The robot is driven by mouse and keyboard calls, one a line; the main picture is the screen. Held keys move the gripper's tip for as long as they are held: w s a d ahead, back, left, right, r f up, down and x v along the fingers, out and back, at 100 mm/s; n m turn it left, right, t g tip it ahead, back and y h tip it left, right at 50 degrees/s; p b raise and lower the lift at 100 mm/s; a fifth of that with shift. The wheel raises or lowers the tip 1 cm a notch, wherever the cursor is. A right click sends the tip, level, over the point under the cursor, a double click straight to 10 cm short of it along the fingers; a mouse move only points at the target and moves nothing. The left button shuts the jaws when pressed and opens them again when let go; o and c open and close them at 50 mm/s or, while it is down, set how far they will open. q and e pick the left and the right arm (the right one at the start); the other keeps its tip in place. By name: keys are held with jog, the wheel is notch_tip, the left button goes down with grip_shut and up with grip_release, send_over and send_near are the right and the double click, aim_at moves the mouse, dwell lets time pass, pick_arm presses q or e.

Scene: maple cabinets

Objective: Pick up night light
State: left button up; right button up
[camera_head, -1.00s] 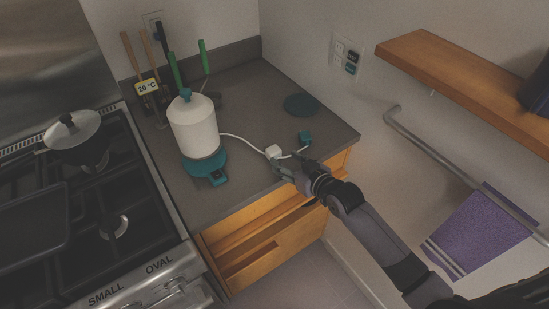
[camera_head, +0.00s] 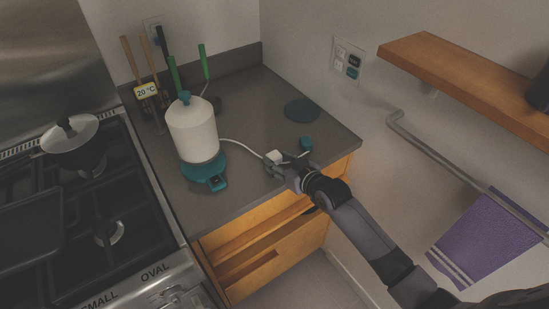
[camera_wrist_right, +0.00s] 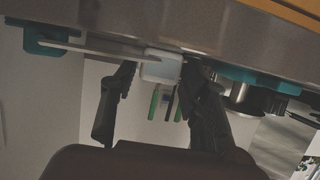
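The night light appears to be the small white block (camera_head: 274,156) near the counter's front right edge, beside a white cable. In the right wrist view the white block (camera_wrist_right: 161,67) shows between the fingertips of my right gripper (camera_wrist_right: 158,72). The fingers are spread, with a small gap visible on the left side of the block; contact on the right side is unclear. In the head view my right gripper (camera_head: 280,167) is at the block, its fingers partly hard to make out. My left gripper is not in view.
A teal block (camera_head: 306,144) lies right of the night light. A white canister (camera_head: 193,130) stands on a teal base (camera_head: 204,170) to the left. A teal disc (camera_head: 301,111) lies behind. A wooden shelf (camera_head: 470,85) and rail (camera_head: 440,158) are at right; the stove (camera_head: 90,220) is at left.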

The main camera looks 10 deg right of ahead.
jog(key=c, duration=0.9)
dwell(0.3)
notch_tip(320, 180, up, 8)
jog(key=p, duration=0.7)
jog(key=shift+p, duration=0.4)
jog(key=shift+c, duration=0.2)
